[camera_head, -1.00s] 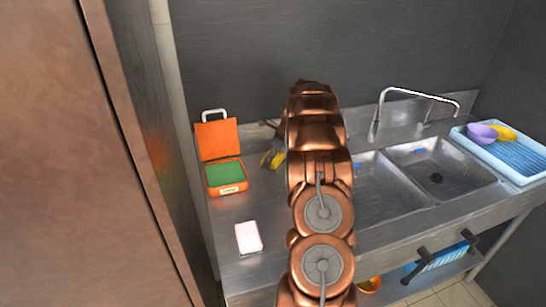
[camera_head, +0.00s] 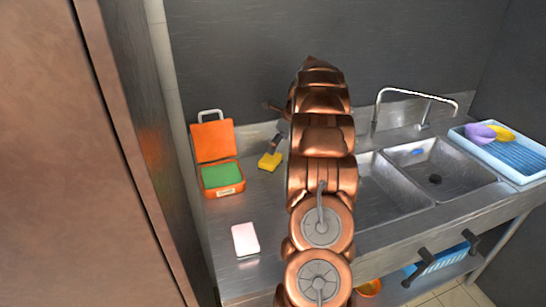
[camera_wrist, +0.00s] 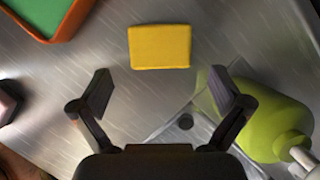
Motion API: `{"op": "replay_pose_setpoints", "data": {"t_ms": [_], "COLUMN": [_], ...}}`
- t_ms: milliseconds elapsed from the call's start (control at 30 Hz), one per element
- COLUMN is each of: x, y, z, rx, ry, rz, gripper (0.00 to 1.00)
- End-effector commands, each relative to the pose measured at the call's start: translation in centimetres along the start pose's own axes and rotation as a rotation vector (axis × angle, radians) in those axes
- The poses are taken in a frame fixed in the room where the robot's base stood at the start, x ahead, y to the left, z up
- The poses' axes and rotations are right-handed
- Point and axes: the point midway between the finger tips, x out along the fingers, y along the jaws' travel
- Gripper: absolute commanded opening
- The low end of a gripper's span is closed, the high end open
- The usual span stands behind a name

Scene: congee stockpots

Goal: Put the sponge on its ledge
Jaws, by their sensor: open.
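The yellow sponge (camera_head: 269,161) lies on the steel counter, right of the orange box. In the wrist view the sponge (camera_wrist: 160,47) lies flat just beyond my gripper (camera_wrist: 162,86), roughly centred between its fingers. The fingers are wide apart with nothing between them. In the head view only a dark finger of my gripper (camera_head: 275,144) shows near the sponge; my arm hides the rest. I cannot tell which surface is the sponge's ledge.
An open orange box (camera_head: 222,192) with green inside stands at left, a pale pink block (camera_head: 246,239) in front. A green bottle (camera_wrist: 272,122) is at right in the wrist view. Sink basins (camera_head: 438,170), a faucet (camera_head: 420,95) and a blue tray (camera_head: 510,155) are at right.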

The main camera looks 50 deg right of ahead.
Motion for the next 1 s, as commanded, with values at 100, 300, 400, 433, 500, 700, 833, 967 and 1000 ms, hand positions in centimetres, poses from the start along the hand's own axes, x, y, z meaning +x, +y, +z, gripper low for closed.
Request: {"op": "replay_pose_setpoints", "data": {"t_ms": [100, 300, 400, 433, 500, 700, 833, 967, 1000], "x": [-1.8, -3.7, -4.1, -4.1, -4.2, -4.2, -4.2, -4.2, -4.2], "y": [-0.1, -0.1, 0.0, 0.0, 0.0, 0.0, 0.0, 0.0, 0.0], "z": [0.1, 0.1, 0.1, 0.0, 0.0, 0.0, 0.0, 0.0, 0.0], "rx": [0.0, -0.001, 0.0, 0.0, 0.001, 0.001, 0.001, 0.001, 0.001], "ry": [-0.004, -0.002, -0.001, -0.001, -0.001, 0.0, -0.001, -0.001, -0.001], "rz": [-0.005, -0.002, -0.002, -0.001, -0.001, 0.0, 0.0, 0.0, 0.0], "gripper": [1.0, 1.0, 1.0, 1.0, 1.0, 1.0, 1.0, 1.0, 1.0]}}
